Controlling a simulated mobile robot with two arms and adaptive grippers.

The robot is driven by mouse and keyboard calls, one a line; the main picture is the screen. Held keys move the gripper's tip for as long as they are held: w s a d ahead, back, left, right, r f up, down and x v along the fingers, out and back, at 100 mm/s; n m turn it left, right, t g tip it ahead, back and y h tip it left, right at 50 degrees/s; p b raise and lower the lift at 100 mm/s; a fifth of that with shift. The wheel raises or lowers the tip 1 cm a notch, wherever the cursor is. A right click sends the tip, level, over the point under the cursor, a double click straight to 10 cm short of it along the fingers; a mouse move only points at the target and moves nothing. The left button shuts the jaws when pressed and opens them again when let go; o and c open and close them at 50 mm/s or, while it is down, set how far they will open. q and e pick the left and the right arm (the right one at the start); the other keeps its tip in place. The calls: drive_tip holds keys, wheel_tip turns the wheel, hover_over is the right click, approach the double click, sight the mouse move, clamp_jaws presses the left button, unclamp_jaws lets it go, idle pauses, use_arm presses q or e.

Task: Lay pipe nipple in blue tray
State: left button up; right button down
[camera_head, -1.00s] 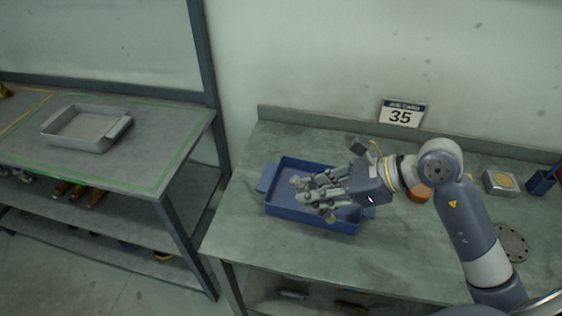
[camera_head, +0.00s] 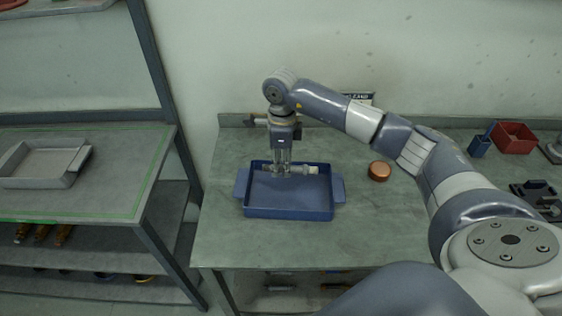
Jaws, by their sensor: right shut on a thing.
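The blue tray (camera_head: 290,213) sits on the green-grey workbench, left of its middle. My right gripper (camera_head: 283,174) points straight down over the back part of the tray. It is shut on the pipe nipple (camera_head: 308,169), a pale metallic piece lying roughly level, its ends showing to either side of the fingers. The nipple is over or within the tray near its back wall; I cannot tell whether it touches the floor of the tray. My left gripper is not in view.
A copper-coloured round piece (camera_head: 379,171) lies right of the tray. A red bin (camera_head: 514,137) and a small blue holder (camera_head: 479,146) stand at the back right. A grey tray (camera_head: 42,166) is on the left table. The bench in front of the blue tray is clear.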

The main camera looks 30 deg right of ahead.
drive_tip(key=shift+f+b, duration=0.3)
drive_tip(key=shift+f, duration=0.2)
wheel_tip(320, 180, down, 7)
drive_tip(key=b, duration=0.3)
drive_tip(key=shift+r+b, duration=0.15)
drive_tip(key=shift+b, duration=0.25)
drive_tip(key=shift+f, duration=0.6)
drive_tip(key=c, duration=1.3)
unclamp_jaws()
wheel_tip(320, 180, up, 12)
